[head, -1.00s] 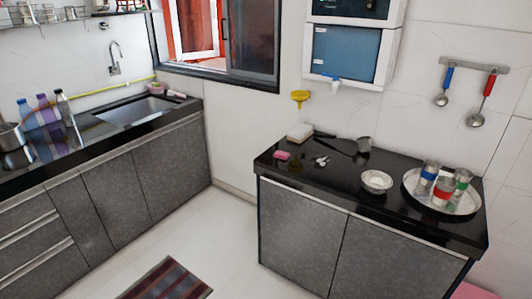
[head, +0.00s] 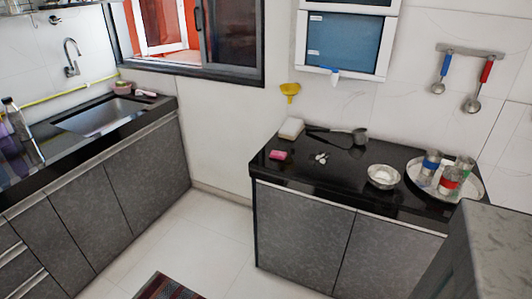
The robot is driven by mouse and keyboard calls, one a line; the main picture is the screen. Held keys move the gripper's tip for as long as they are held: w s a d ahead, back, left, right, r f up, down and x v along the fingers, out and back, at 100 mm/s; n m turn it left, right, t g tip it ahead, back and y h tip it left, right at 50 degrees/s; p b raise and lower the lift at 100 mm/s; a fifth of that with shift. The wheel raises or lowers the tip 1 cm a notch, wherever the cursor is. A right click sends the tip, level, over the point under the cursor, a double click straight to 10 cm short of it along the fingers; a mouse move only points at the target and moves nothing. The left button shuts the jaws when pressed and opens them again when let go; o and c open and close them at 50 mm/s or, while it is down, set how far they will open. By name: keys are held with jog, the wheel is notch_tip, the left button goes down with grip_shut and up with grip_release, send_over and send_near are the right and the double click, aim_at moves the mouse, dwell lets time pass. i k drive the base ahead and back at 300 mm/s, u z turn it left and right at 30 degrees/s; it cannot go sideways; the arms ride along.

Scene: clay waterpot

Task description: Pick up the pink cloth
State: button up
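A small pink item (head: 278,155), which may be the pink cloth, lies on the left part of the black counter (head: 330,185) in the head view. It looks small and block-like, and I cannot tell whether it is cloth. My gripper is not in view.
The counter also holds a white block (head: 291,128), a dark long-handled pan (head: 359,137), small silvery items (head: 321,158), a metal bowl (head: 384,176) and a tray (head: 416,181) with cups. A grey cabinet-like block (head: 485,255) fills the lower right.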

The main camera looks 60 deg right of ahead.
aim_at(274, 154)
jog(key=u, duration=0.05)
jog(key=i, duration=0.75)
jog(key=z, duration=0.5)
jog(key=i, duration=0.75)
jog(key=z, duration=0.75)
jog(key=i, duration=0.5)
jog(key=z, duration=0.15)
jog(key=k, duration=0.95)
jog(key=u, duration=0.2)
jog(key=i, duration=0.55)
jog(key=z, duration=0.05)
